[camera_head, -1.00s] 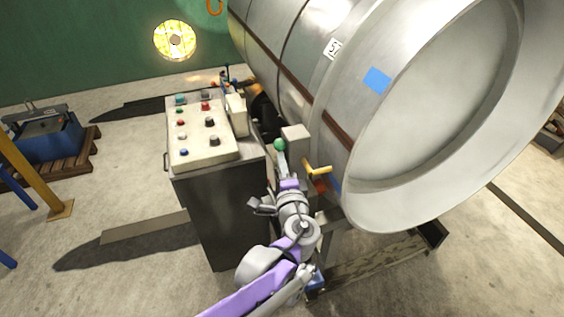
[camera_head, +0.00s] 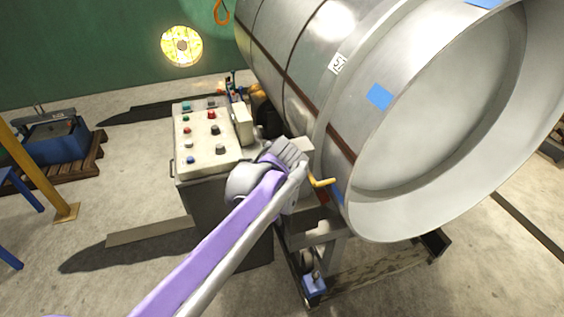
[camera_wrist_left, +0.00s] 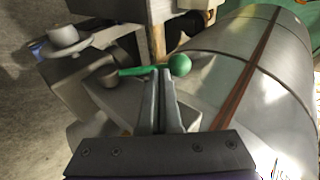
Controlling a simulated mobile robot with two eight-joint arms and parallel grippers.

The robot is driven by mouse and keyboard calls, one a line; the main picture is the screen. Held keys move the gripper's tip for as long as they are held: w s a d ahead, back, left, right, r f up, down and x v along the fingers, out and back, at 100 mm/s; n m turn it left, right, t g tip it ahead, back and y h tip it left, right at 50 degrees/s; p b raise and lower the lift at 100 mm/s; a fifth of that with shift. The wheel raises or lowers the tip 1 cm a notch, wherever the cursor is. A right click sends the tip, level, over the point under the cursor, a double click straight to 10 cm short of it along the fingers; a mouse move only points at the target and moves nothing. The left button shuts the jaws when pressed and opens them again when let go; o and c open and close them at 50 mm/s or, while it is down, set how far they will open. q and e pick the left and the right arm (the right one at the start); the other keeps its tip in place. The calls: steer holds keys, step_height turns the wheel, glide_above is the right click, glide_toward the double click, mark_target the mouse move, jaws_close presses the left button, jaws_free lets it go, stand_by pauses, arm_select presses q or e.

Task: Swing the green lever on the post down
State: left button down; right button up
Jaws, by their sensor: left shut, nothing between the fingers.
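The green lever (camera_wrist_left: 140,70) shows in the left wrist view as a short green rod with a round green ball knob (camera_wrist_left: 180,65) at its right end. Its left end meets a grey pivot (camera_wrist_left: 108,77). In the head view my arm hides the lever; the top of the grey post (camera_head: 305,146) shows just beyond my wrist. My left gripper (camera_wrist_left: 163,75) is shut and empty, its fingertips at the rod just left of the ball. I cannot tell if they touch it. My right gripper is not in view.
A control console (camera_head: 208,150) with several buttons stands left of the post. A yellow crank handle (camera_head: 322,181) sticks out just right of the post. A large metal drum (camera_head: 335,115) fills the right side. Open floor (camera_head: 130,205) lies left of the console.

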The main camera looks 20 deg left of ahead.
arm_select(q)
steer(key=w+g+h, duration=0.1)
steer(key=g, duration=0.1)
steer(key=w+a+f+g+h, duration=0.1)
steer(key=shift+a+f+g, duration=0.1)
steer(key=shift+a+g, duration=0.1)
steer(key=shift+g, duration=0.2)
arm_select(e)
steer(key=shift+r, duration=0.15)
arm_select(q)
steer(key=shift+w, duration=0.1)
stand_by(0.4)
